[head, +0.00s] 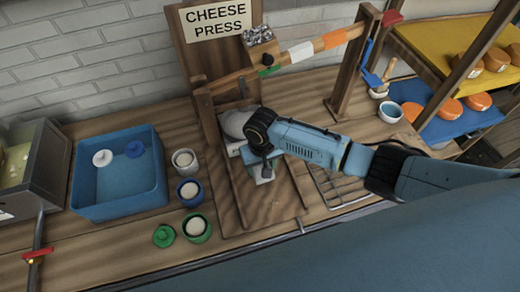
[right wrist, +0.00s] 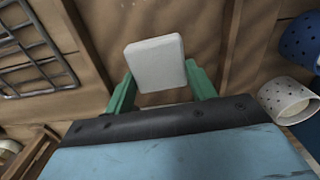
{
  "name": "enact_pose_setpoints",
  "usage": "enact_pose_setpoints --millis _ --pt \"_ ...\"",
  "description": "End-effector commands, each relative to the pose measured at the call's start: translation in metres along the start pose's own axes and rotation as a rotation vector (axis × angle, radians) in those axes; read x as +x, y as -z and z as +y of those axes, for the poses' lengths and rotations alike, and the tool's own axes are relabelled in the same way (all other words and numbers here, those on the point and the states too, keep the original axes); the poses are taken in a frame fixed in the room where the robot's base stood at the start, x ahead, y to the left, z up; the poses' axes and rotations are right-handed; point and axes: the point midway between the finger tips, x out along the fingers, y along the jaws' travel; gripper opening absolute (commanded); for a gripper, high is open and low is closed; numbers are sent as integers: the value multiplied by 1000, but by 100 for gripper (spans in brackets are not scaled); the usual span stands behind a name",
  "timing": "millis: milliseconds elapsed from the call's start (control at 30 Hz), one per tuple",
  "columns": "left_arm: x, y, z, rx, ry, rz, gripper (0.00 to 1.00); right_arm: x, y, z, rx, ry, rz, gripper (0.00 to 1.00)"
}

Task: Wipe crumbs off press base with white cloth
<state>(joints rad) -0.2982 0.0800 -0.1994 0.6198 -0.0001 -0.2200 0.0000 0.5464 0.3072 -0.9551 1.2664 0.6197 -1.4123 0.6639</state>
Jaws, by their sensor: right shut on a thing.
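The wooden press base (head: 265,213) stands below the CHEESE PRESS sign in the head view. My right gripper (head: 262,172) reaches over its back part from the right. In the right wrist view its green fingers (right wrist: 161,80) are shut on the white cloth (right wrist: 156,62), which looks like a flat, pale square. The cloth is mostly hidden by my gripper in the head view. Brown wood (right wrist: 205,25) shows beyond the cloth; I cannot tell whether they touch. Crumbs are too small to make out clearly. My left gripper is not in view.
A pale round press part (head: 236,123) is just behind my gripper. A blue tub (head: 118,206), several small moulds (head: 189,192) and a green lid (head: 163,236) stand left of the base. A wire rack (head: 335,188) lies right. The press lever (head: 232,80) spans above.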

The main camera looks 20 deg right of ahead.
Motion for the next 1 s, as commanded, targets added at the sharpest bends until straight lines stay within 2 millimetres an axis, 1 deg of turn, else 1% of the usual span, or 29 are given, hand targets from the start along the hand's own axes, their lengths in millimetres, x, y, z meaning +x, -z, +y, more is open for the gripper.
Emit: enact_pose_setpoints --millis 33,167,367,667,1000 --pt "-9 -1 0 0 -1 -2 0 -8 0 0 1 1 0 37" --pt "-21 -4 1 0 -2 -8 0 -18 0 0 1 2 1 37" --pt "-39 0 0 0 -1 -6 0 -34 0 0 2 1 1 37" --pt "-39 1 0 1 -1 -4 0 -53 3 -7 -16 1 2 37" --pt "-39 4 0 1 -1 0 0 -54 3 -8 -17 1 2 37"
